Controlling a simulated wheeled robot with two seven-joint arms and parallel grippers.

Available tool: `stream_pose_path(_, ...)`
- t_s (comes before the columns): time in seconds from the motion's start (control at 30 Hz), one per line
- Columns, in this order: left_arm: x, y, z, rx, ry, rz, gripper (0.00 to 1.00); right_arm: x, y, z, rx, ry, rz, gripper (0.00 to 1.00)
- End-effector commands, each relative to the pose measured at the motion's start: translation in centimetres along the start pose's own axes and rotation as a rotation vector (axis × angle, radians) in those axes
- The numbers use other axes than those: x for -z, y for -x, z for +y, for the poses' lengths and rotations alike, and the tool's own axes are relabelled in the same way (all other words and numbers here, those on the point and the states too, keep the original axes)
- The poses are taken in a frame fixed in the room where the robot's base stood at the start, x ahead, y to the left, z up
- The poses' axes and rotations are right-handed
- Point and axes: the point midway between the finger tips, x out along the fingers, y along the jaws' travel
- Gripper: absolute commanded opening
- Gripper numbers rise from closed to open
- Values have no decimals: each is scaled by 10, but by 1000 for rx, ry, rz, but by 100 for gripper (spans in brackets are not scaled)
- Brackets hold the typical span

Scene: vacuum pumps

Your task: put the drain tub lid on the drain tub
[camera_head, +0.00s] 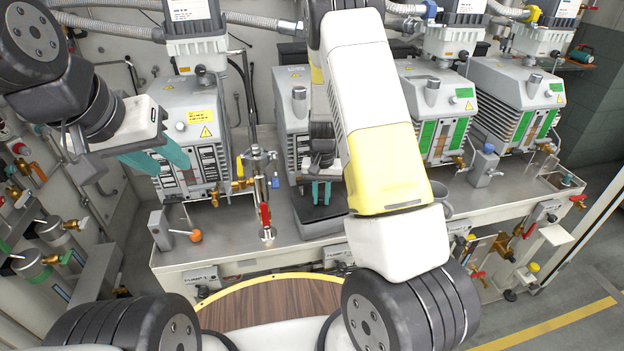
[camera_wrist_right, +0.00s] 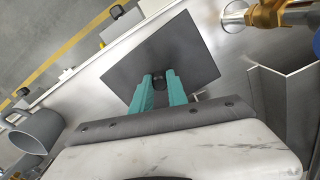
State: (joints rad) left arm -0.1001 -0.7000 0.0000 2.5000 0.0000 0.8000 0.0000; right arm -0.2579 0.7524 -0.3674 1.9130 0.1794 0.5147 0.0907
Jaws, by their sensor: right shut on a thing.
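The drain tub lid (camera_wrist_right: 190,62) is a flat dark square plate with a small black knob. My right gripper (camera_wrist_right: 160,85) is shut on that knob, with one teal finger on each side. In the head view, my right gripper (camera_head: 321,196) points down at the dark lid (camera_head: 312,213). A grey box shape, seemingly the drain tub (camera_head: 322,229), shows just below the lid near the bench's front edge. I cannot tell whether the lid touches it; the wrist view hides what is under the lid. My left gripper (camera_head: 170,165) is open and empty, high at the left.
Pumps (camera_head: 190,130) stand along the back of the metal bench (camera_head: 235,255). A red-handled valve (camera_head: 265,212) stands left of the lid. A grey cup (camera_wrist_right: 38,128) is at the wrist view's left. A round wooden table top (camera_head: 270,305) is in front.

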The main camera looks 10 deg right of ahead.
Motion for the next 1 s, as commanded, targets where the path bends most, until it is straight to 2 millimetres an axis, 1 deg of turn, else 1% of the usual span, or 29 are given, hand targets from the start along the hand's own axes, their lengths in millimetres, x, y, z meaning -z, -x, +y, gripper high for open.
stream_pose_path(0.87, 0, 0, 0, 0, 0, 0, 36, 0, -13, 0, 0, 0, -1, 0)
stream_pose_path(0.9, 0, 0, 0, 0, 0, 0, 36, 0, -13, 0, 0, 0, 0, 23)
stream_pose_path(0.97, 0, 0, 0, 0, 0, 0, 36, 0, -13, 0, 0, 0, 0, 35)
stream_pose_path(1.0, 0, 0, 0, 0, 0, 0, 36, 0, -13, 0, 0, 0, 0, 43)
